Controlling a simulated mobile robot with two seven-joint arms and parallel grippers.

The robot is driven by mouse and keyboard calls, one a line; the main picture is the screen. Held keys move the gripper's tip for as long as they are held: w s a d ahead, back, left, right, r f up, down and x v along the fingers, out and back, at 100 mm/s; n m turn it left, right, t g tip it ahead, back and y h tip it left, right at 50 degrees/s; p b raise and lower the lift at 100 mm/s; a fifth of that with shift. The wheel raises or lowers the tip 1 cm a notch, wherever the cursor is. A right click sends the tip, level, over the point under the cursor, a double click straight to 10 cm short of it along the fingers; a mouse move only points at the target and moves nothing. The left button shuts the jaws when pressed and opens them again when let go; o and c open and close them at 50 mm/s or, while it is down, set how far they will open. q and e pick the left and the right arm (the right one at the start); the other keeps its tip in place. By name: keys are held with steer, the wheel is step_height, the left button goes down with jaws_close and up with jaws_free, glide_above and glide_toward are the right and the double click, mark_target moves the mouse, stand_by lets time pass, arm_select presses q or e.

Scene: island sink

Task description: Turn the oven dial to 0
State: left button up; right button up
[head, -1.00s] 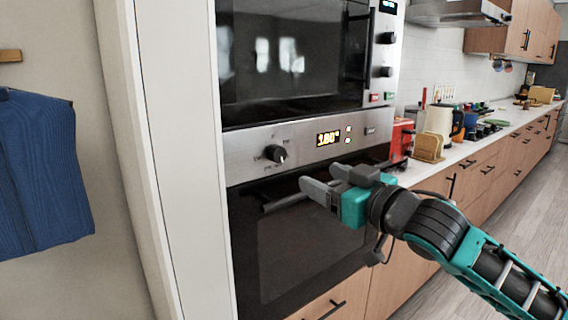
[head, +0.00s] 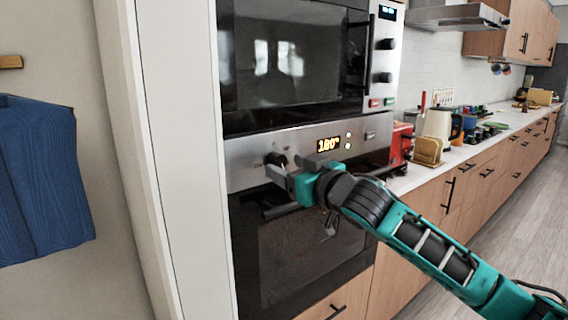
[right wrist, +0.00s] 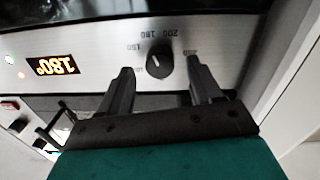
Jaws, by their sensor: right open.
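The oven dial (head: 276,159) is a black round knob on the steel control panel (head: 240,155), left of the lit display (head: 328,144), which appears to read 180°. My right gripper (head: 291,170) is at the panel, just right of and below the dial in the head view, partly covering it. In the right wrist view the dial (right wrist: 160,61) lies between and just beyond the two open fingertips (right wrist: 160,72), with printed numbers around it. No grip on the dial shows; I cannot tell whether a finger touches it. My left gripper is not in view.
The oven door handle (head: 278,208) runs just below the panel. A microwave (head: 290,55) sits above. A white cabinet side (head: 160,150) stands left. A red toaster (head: 400,143) and other items crowd the counter at right.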

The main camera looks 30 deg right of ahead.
mark_target(277, 160)
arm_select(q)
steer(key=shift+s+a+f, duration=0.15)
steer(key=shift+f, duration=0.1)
arm_select(e)
steer(key=shift+w, duration=1.2)
steer(key=c, duration=1)
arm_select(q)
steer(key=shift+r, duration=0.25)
arm_select(e)
steer(key=shift+c, duration=0.2)
arm_select(q)
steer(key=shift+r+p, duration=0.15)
steer(key=shift+p, duration=0.2)
arm_select(e)
steer(key=shift+n, duration=0.3)
